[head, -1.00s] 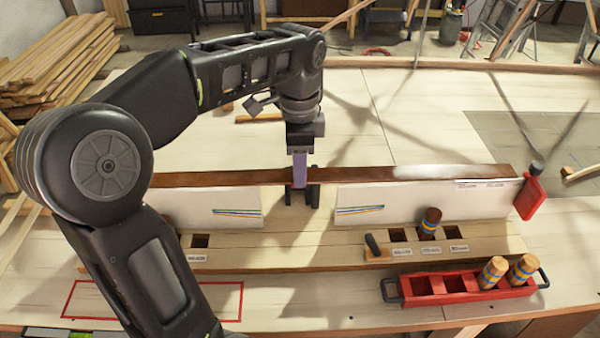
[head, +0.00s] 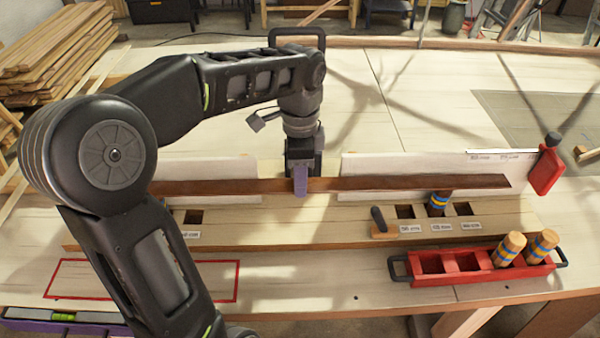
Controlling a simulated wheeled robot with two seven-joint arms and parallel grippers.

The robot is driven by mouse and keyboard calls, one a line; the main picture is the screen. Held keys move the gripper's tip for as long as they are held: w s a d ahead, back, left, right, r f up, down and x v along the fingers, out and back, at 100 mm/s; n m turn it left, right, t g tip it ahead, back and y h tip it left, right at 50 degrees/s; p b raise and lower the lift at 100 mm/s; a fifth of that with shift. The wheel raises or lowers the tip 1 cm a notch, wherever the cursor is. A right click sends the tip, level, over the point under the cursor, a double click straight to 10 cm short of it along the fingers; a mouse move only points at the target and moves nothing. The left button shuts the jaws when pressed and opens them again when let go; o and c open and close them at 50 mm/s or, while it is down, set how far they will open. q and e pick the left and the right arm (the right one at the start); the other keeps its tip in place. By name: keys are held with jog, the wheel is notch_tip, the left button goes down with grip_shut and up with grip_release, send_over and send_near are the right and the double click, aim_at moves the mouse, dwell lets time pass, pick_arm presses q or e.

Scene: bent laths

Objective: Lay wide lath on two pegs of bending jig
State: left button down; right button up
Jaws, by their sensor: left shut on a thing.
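The wide lath (head: 400,183) is a long dark brown strip, level across the head view. My left gripper (head: 300,182) is shut on it near its middle. The lath shows in front of the white boards, above the wooden bending jig (head: 300,222); its left part runs behind my arm. A striped peg (head: 437,204) stands in a square hole of the jig at right, its top covered by the lath. I cannot tell whether they touch. My right gripper is not in view.
A red tray (head: 403,272) at front right holds two striped pegs (head: 509,249). A red outlined rectangle (head: 238,270) marks the table at front left. The table behind the boards is mostly clear.

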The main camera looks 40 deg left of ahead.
pick_arm(q)
jog(key=shift+f+b, duration=0.35)
jog(key=shift+f, duration=0.3)
dwell(0.5)
jog(key=c, duration=0.6)
grip_release()
jog(key=shift+r, duration=0.1)
jog(key=shift+r+p, duration=2.6)
jog(key=shift+r, duration=0.35)
jog(key=shift+r, duration=0.1)
notch_tip(320, 180, up, 7)
jog(key=p, duration=0.3)
